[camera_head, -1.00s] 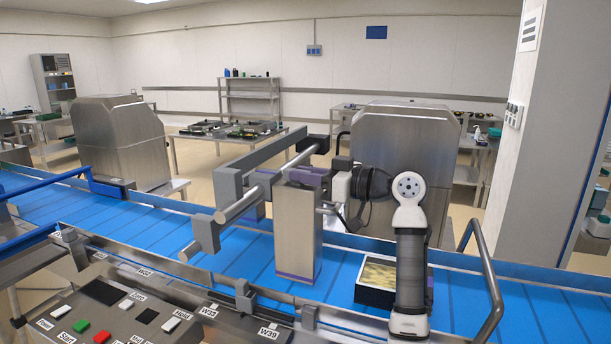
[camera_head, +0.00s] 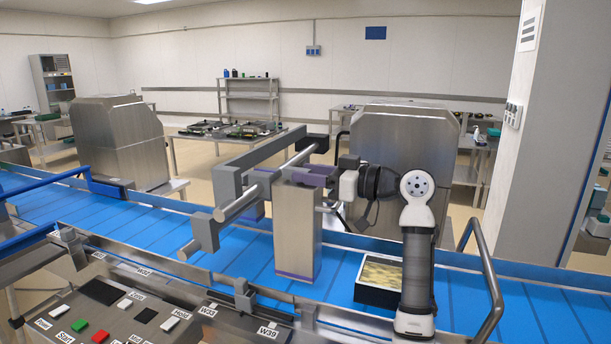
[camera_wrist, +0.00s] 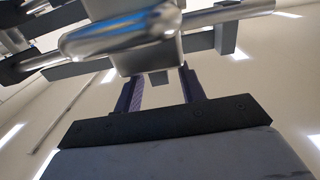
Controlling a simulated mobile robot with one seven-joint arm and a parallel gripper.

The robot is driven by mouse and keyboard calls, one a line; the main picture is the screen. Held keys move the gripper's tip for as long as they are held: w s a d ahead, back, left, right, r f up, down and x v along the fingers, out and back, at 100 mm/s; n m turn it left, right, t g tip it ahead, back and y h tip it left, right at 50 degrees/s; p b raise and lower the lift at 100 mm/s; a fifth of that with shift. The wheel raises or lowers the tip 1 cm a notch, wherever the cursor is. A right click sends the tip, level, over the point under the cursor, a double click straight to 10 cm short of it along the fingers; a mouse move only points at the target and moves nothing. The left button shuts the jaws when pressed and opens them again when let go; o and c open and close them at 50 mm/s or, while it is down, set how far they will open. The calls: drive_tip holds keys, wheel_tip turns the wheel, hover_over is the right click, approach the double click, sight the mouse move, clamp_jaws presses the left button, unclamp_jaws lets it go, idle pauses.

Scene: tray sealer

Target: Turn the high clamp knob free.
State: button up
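A tall metal housing (camera_head: 297,235) stands over the blue conveyor in the head view. A short shiny bar (camera_head: 327,209) sticks out from its right side; I cannot tell for certain that it is the high clamp knob. In the wrist view a large shiny bar (camera_wrist: 120,38) crosses close in front, beyond my fingers. My gripper (camera_head: 317,175) is at the top right of the housing in the head view. In the wrist view its two purple fingers (camera_wrist: 160,82) are apart, with a small grey tab beyond the gap. Nothing is seen held between them.
Grey rails and round bars (camera_head: 236,204) reach over the conveyor (camera_head: 145,225) left of the housing. A black-rimmed tray (camera_head: 378,296) with pale contents lies right of it, beside my arm. A bent metal handrail (camera_head: 492,280) stands at right. A button panel (camera_head: 120,318) is in front.

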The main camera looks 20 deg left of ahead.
drive_tip(key=s+d+b, duration=0.1)
drive_tip(key=d+b, duration=0.3)
drive_tip(key=d, duration=0.8)
drive_tip(key=shift+d, duration=0.15)
drive_tip(key=shift+s, duration=0.1)
